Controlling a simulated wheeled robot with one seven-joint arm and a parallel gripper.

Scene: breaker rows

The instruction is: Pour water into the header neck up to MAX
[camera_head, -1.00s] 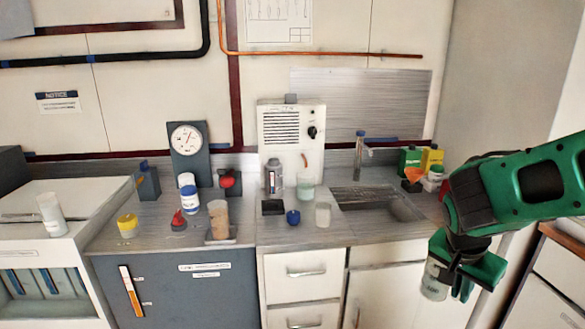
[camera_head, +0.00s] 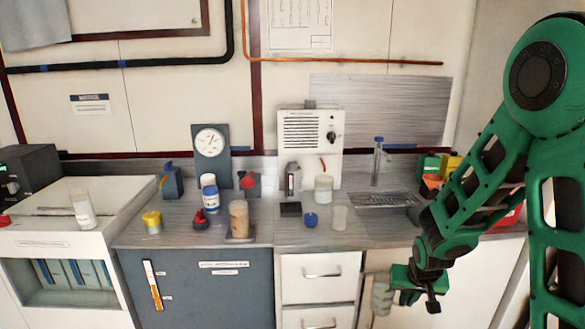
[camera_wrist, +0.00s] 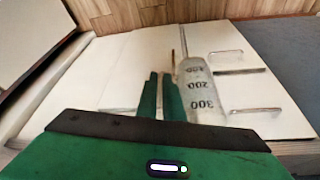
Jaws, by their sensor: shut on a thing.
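My gripper (camera_head: 412,288) is in front of the lower cabinets, below the counter edge. It is shut on a pale graduated jug (camera_head: 382,295), which hangs to its left in the head view. In the wrist view, my fingers (camera_wrist: 160,88) are close together beside the jug (camera_wrist: 198,92), whose dark marks include 200 and 300. A small grey vessel with a narrow top and a dark strip (camera_head: 293,180) stands before the white panel unit. It may be the header neck; no MAX mark is readable.
The counter holds a clear beaker (camera_head: 323,190), a small cup (camera_head: 340,218), a blue knob-like piece (camera_head: 311,220) and an amber container (camera_head: 239,218). Cabinet fronts (camera_head: 318,276) are close to the jug.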

